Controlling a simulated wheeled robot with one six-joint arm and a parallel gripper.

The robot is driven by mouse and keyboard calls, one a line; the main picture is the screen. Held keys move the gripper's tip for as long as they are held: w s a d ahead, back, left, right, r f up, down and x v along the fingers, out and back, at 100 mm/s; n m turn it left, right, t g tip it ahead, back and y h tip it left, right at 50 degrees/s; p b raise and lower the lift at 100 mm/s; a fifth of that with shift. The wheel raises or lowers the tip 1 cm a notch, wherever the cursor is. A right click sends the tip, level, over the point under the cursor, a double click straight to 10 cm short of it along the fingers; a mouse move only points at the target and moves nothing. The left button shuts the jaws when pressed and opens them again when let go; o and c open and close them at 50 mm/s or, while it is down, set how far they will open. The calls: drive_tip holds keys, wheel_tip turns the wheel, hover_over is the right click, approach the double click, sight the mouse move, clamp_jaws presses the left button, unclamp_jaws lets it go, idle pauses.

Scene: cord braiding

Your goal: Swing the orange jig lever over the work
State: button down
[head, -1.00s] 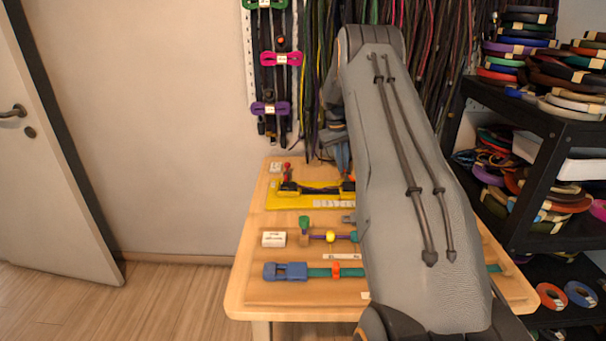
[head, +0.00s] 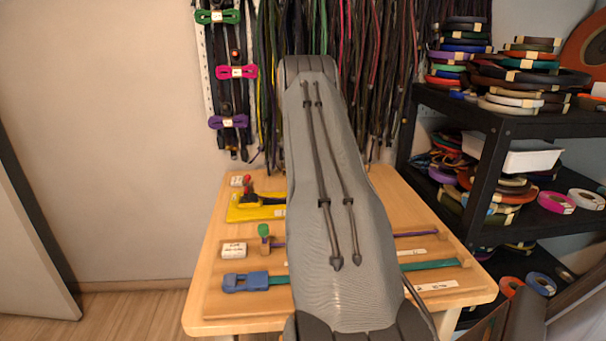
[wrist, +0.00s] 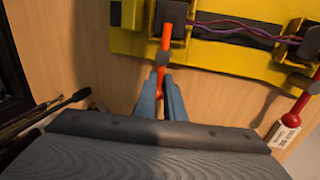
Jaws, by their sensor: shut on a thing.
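The yellow jig (wrist: 220,55) lies across the top of the wrist view. A dark purple cord (wrist: 235,22) runs over its dark strip. The orange lever (wrist: 165,45) sits at the jig's left part and points down toward my gripper. My gripper (wrist: 160,84) has its blue fingers shut around the lever's lower end. In the head view my arm hides the gripper, the orange lever and the jig's right part. The jig's left end (head: 252,213) still shows there, with a red-knobbed lever (head: 247,184). That red lever also shows at the right of the wrist view (wrist: 297,108).
The wooden table (head: 215,262) also holds a blue clamp (head: 245,281) with a green strap, a green-knobbed post (head: 264,232) and a white labelled block (head: 234,250). Cords hang behind the table. A black shelf (head: 480,120) with coiled cords stands at the right.

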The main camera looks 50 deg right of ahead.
drive_tip(key=shift+w+d+r, duration=0.15)
drive_tip(key=shift+w+r, duration=0.1)
drive_tip(key=shift+r, duration=0.05)
drive_tip(key=c, duration=1.8)
unclamp_jaws()
drive_tip(key=shift+c, duration=0.2)
drive_tip(key=shift+f, duration=0.15)
wheel_tip(320, 180, up, 8)
drive_tip(key=w+a, duration=0.1)
drive_tip(key=shift+a+f+b, duration=0.15)
drive_tip(key=shift+f+b, duration=0.05)
drive_tip(key=shift+b, duration=0.25)
drive_tip(key=shift+a, duration=0.1)
